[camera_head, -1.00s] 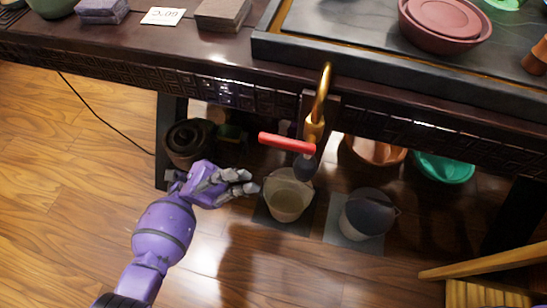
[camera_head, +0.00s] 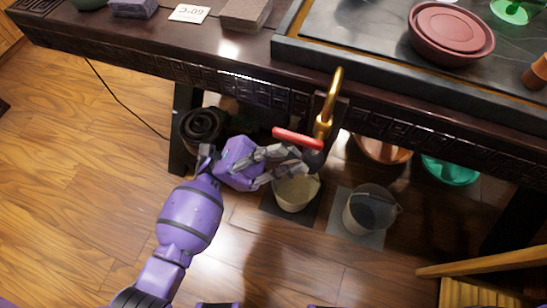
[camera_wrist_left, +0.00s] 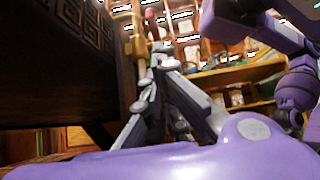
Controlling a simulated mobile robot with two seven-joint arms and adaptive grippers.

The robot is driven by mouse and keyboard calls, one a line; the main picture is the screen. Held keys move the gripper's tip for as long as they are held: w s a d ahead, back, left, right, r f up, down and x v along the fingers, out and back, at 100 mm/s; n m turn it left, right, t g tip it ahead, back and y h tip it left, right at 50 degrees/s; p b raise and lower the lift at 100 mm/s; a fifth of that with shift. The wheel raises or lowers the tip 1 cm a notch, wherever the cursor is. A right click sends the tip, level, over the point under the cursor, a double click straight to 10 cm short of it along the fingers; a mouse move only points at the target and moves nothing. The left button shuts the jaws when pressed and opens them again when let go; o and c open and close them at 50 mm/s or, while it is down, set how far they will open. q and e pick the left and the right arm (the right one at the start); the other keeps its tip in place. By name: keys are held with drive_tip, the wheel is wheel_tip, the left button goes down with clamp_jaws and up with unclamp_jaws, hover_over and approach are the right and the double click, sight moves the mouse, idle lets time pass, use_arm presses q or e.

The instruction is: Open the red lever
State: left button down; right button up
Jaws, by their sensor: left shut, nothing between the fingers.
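The red lever (camera_head: 297,138) juts out to the left below a brass tap (camera_head: 328,105) at the front edge of the dark table. My left gripper (camera_head: 296,158) is just under the lever, with its grey fingers close to it; I cannot tell whether they touch it. Its jaws are shut with nothing between them. In the left wrist view the fingertips (camera_wrist_left: 150,75) are close below the brass fitting (camera_wrist_left: 134,38); the red of the lever is hard to make out there. My right gripper is not in view.
A pale bucket (camera_head: 297,192) stands on the floor below the lever, and another bucket (camera_head: 371,210) stands to its right. The table edge (camera_head: 235,90) overhangs. A wooden stool (camera_head: 485,275) is at the lower right. The floor at left is clear.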

sight(298, 139)
use_arm(q)
drive_tip(key=shift+r, duration=0.85)
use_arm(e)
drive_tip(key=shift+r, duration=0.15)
